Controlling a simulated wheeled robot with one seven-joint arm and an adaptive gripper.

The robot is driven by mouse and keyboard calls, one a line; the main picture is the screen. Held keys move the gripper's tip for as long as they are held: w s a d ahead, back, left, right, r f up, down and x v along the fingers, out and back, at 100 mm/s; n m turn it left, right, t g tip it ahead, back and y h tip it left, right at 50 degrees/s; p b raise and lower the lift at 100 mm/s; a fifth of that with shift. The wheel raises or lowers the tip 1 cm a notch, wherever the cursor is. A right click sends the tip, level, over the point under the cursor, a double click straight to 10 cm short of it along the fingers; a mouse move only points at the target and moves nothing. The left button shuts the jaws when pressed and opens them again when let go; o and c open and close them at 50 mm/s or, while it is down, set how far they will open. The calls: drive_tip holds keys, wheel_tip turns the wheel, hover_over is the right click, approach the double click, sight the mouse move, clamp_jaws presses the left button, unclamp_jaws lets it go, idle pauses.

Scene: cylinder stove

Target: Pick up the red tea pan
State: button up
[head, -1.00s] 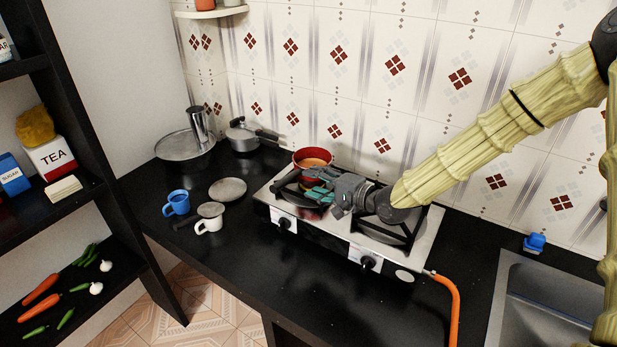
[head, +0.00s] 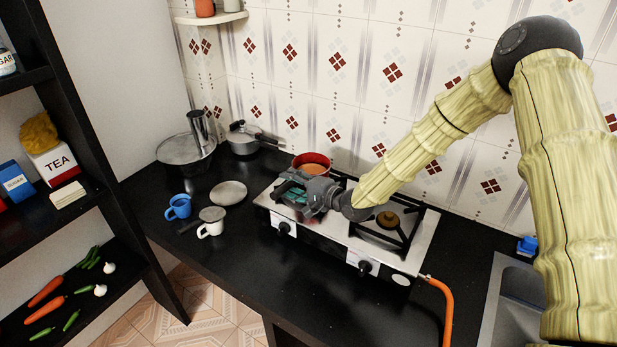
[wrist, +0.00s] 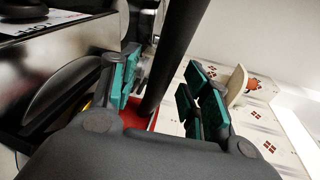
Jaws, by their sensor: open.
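The red tea pan (head: 311,160) sits on the left burner of the stove, with brown liquid inside. My gripper (head: 291,190) is in front of the pan, low over the left burner, and hides part of it. In the wrist view, my gripper (wrist: 160,88) is open, with teal pads on both sides. The pan's dark handle (wrist: 178,50) runs through the gap between the fingers, with space visible on its right side. A strip of the red pan body (wrist: 137,117) shows behind the fingers.
The two-burner stove (head: 408,262) stands on the black counter (head: 240,275); its right burner (head: 387,219) is empty. A blue mug (head: 179,207), a white mug (head: 210,229) and a plate (head: 229,192) lie left of it. A grey pot (head: 243,143) is behind. The tiled wall is close behind the stove.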

drive_tip(key=shift+w+a+f, duration=0.15)
drive_tip(key=shift+w+a, duration=0.15)
drive_tip(key=shift+c, duration=0.5)
clamp_jaws()
